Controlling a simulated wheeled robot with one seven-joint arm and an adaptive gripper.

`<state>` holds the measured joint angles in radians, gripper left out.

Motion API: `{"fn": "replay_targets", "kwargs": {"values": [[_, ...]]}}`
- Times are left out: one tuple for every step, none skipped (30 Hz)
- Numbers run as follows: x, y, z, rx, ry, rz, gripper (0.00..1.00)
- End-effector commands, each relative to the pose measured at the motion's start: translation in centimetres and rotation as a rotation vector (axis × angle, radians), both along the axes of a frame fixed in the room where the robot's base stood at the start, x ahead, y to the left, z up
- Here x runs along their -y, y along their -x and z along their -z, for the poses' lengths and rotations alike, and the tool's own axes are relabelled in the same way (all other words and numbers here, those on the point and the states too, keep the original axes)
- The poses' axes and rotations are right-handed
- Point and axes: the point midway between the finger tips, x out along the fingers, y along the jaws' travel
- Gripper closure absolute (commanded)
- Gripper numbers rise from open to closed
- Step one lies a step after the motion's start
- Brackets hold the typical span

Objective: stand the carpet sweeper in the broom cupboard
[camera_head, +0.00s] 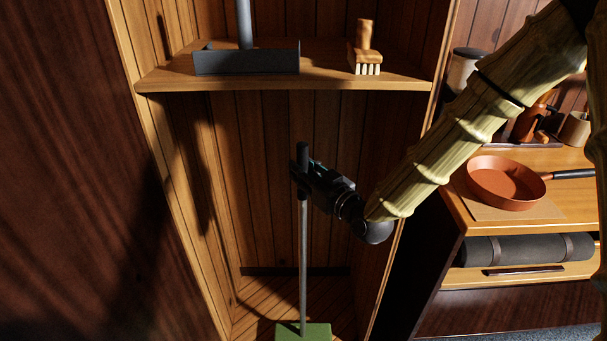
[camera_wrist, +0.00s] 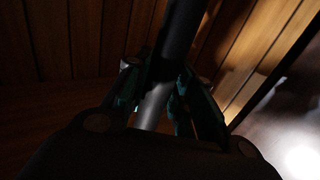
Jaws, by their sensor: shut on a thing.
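The carpet sweeper has a grey metal pole (camera_head: 303,250), a black grip at its top and a green head (camera_head: 303,332) at the bottom edge of the head view. It looks upright, in front of or inside the open lower part of the wood-panelled broom cupboard (camera_head: 262,190); how deep it stands is hard to tell. My gripper (camera_head: 304,180) is shut around the black grip near the top of the pole. In the wrist view the dark handle (camera_wrist: 178,45) runs between the fingers. The underside of the green head is out of view.
A shelf (camera_head: 330,76) crosses the cupboard above my gripper, holding a grey dustpan (camera_head: 246,62) and a wooden brush (camera_head: 366,50). To the right, a counter holds an orange pan (camera_head: 505,183), with a rolled dark mat (camera_head: 525,248) below. A dark panel stands left.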

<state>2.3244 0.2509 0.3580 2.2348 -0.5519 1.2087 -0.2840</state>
Motion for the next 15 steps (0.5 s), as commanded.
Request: {"fn": "replay_targets", "kwargs": {"values": [[0.0,-0.4,-0.3,0.008,-0.003,0.000,1.00],[-0.1,-0.5,-0.2,0.007,-0.003,0.000,1.00],[0.0,-0.7,-0.2,0.007,-0.003,0.000,1.00],[0.0,-0.8,-0.1,0.007,-0.003,0.000,1.00],[-0.1,-1.0,-0.1,0.007,-0.003,0.000,1.00],[-0.1,-1.2,-0.1,0.006,-0.002,0.000,1.00],[-0.1,-1.4,-0.1,0.006,-0.002,-0.001,1.00],[-0.1,-1.5,-0.1,0.007,-0.002,-0.001,1.00],[-0.1,-1.7,-0.1,0.007,-0.002,-0.001,1.00],[-0.1,-1.9,-0.1,0.007,-0.002,-0.001,1.00],[-0.1,-2.0,-0.1,0.007,-0.002,-0.001,1.00],[-0.1,-2.2,-0.1,0.007,-0.002,-0.001,1.00],[-0.1,-2.4,-0.1,0.007,-0.002,-0.001,1.00],[-0.1,-2.6,-0.1,0.008,-0.002,-0.001,1.00],[-0.1,-2.8,-0.1,0.008,-0.002,0.000,1.00]]}}
